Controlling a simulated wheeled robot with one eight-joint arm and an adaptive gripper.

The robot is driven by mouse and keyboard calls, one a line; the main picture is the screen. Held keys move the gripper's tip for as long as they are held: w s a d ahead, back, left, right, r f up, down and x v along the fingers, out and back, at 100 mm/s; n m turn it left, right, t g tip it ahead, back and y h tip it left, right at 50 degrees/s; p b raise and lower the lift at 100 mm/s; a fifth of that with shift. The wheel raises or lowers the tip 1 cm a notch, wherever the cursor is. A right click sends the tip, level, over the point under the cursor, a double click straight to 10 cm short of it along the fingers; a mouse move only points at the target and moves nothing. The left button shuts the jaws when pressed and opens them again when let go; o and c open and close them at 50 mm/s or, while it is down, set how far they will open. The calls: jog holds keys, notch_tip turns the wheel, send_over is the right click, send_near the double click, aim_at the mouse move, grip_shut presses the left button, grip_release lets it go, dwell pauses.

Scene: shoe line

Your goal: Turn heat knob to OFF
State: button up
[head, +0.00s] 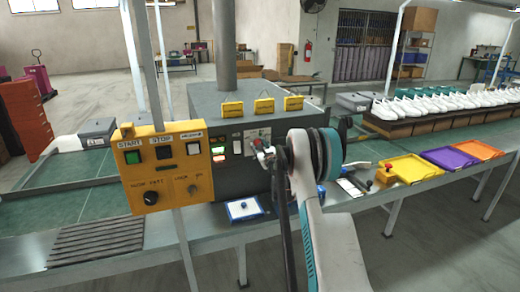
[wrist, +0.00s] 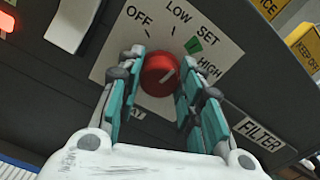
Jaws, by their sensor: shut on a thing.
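The round red heat knob (wrist: 158,78) sits on a white dial plate (wrist: 112,52) marked OFF, LOW, SET and HIGH in the wrist view. Its white pointer line slants to the upper right, roughly towards the green mark (wrist: 194,45) by SET. OFF is at the upper left of the plate. My gripper (wrist: 165,78) is shut on the knob, one finger on each side. In the head view my gripper (head: 269,153) is at the grey machine's front, covering much of the dial plate (head: 256,134).
The grey machine (head: 207,98) has lit switches left of the dial. A yellow START/STOP box (head: 164,166) stands on a post to the left. A FILTER label (wrist: 258,135) is right of the dial. A blue-and-white tray (head: 243,209) lies on the bench below.

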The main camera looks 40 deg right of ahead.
jog(key=n+b, duration=0.1)
jog(key=n, duration=0.5)
jog(key=n+b, duration=0.2)
jog(key=n, duration=0.5)
jog(key=shift+a+f+n+b, duration=0.15)
jog(key=shift+n+b, duration=0.15)
dwell(0.4)
jog(key=o, duration=1.1)
jog(key=shift+w, duration=0.1)
jog(key=shift+c, duration=0.2)
jog(key=v, duration=1.2)
